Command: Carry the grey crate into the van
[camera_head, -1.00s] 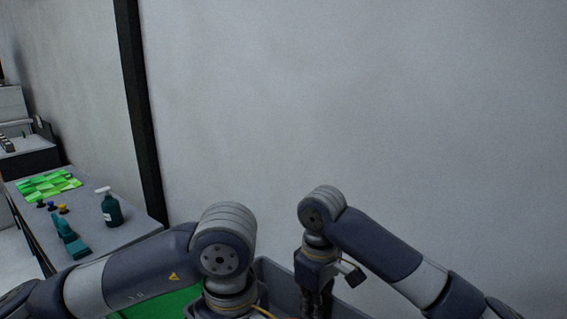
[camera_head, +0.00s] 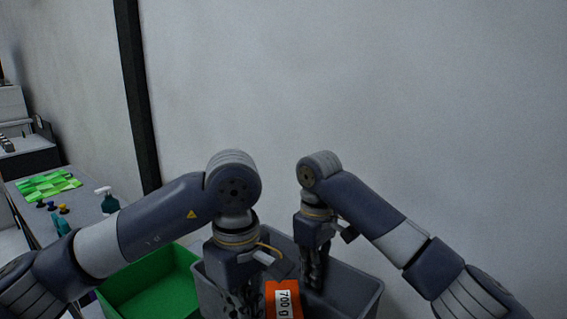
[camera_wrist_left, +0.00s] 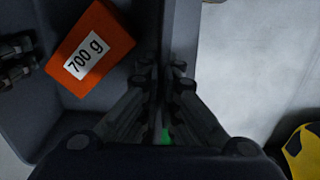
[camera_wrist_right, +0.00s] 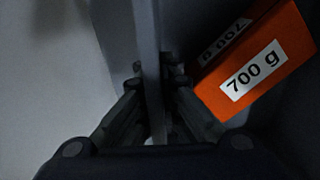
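The grey crate (camera_head: 362,287) is in the lower middle of the head view, with an orange box (camera_head: 283,298) marked "700 g" inside. My left gripper (camera_head: 243,305) is at its left side. In the left wrist view the crate's wall (camera_wrist_left: 180,25) runs between the closed fingers (camera_wrist_left: 163,75), one on each side. My right gripper (camera_head: 316,282) is at its far right side. In the right wrist view a crate wall (camera_wrist_right: 147,30) stands between the closed fingers (camera_wrist_right: 158,75). The crate's underside is hidden. The van cannot be made out.
A green bin (camera_head: 160,288) stands just left of the grey crate. A table (camera_head: 88,208) at the left holds a spray bottle (camera_head: 108,202), green pieces and small tools. A plain grey wall (camera_head: 350,80) with a dark post fills the background.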

